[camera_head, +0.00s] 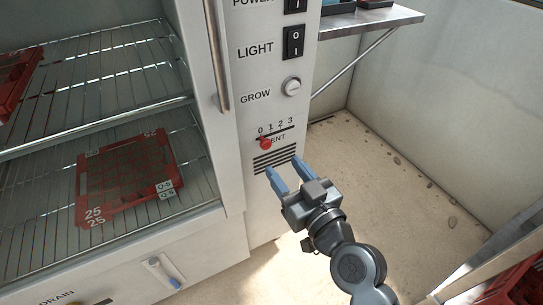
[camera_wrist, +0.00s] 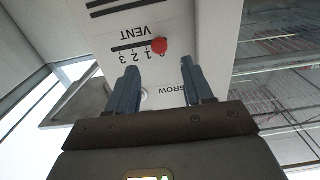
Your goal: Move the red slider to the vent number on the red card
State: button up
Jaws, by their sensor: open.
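The red slider (camera_head: 265,143) is a small round knob on the VENT scale of the white cabinet's front panel. The scale runs 0, 1, 2, 3 from left to right, and the knob is at the 0 end. The slider also shows in the wrist view (camera_wrist: 160,46), where the panel appears upside down. My gripper (camera_head: 283,166) is open and empty, its blue fingers pointing at the panel just below and right of the knob, apart from it. In the wrist view the knob lies beyond the gap between the fingertips (camera_wrist: 159,66). No red card is recognisable in either view.
Vent slots (camera_head: 275,160) lie below the scale; the GROW knob (camera_head: 291,87) and LIGHT switch (camera_head: 294,43) are above. A vertical door handle (camera_head: 217,60) stands left of the panel. A red tray (camera_head: 125,178) sits on the wire shelf inside. A metal shelf (camera_head: 375,20) juts out right.

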aim_at(267, 146)
jog(key=x, duration=0.7)
jog(key=shift+p, duration=0.3)
grip_shut()
dwell(0.4)
